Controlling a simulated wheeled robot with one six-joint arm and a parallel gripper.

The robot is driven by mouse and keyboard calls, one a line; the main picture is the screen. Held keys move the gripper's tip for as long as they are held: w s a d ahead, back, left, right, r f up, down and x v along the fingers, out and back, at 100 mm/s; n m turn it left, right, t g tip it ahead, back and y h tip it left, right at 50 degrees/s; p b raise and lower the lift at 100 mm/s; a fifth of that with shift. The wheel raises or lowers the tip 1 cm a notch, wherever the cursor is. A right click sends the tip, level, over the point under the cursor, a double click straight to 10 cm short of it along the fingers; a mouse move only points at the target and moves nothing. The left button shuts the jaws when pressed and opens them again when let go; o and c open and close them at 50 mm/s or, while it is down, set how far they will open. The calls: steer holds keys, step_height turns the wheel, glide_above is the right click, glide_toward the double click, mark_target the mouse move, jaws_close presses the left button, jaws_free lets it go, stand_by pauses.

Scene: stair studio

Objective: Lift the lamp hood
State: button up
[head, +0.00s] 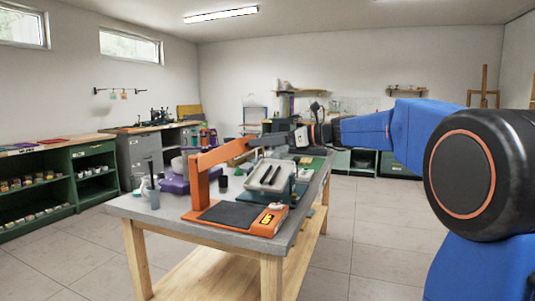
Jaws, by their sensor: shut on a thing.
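The lamp (203,172) stands on the near end of the workbench, with an orange base and a dark pad, an orange post and an orange arm. My gripper (272,139) comes in from the right and is shut on the hood's far right part. The fingertips are small and partly merge with the dark hood, so the exact contact is hard to see.
The workbench (158,208) also bears a grey tray-like device (271,175) with dark bars, a purple case (174,184), a black cup (223,183) and a bottle (154,195). Green shelves (35,195) line the left wall. Floor right of the bench is clear.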

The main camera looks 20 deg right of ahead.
steer(key=w+a+r+g+h, duration=0.1)
steer(key=r, duration=0.2)
steer(key=w+a+r+g+h, duration=0.1)
steer(key=w+a+r+h, duration=0.1)
steer(key=r, duration=0.2)
steer(key=w+a+r+g+h, duration=0.1)
steer(key=a+r, duration=0.1)
steer(key=r, duration=0.1)
steer(key=shift+w+a+r, duration=0.2)
steer(key=shift+a+r, duration=0.05)
steer(key=w+a+r, duration=0.4)
steer(key=a+r, duration=0.1)
steer(key=a, duration=0.1)
steer(key=shift+w+a+h, duration=0.2)
steer(key=shift+w+h, duration=0.1)
steer(key=o, duration=1.2)
steer(key=shift+d, duration=0.1)
steer(key=shift+f, duration=0.1)
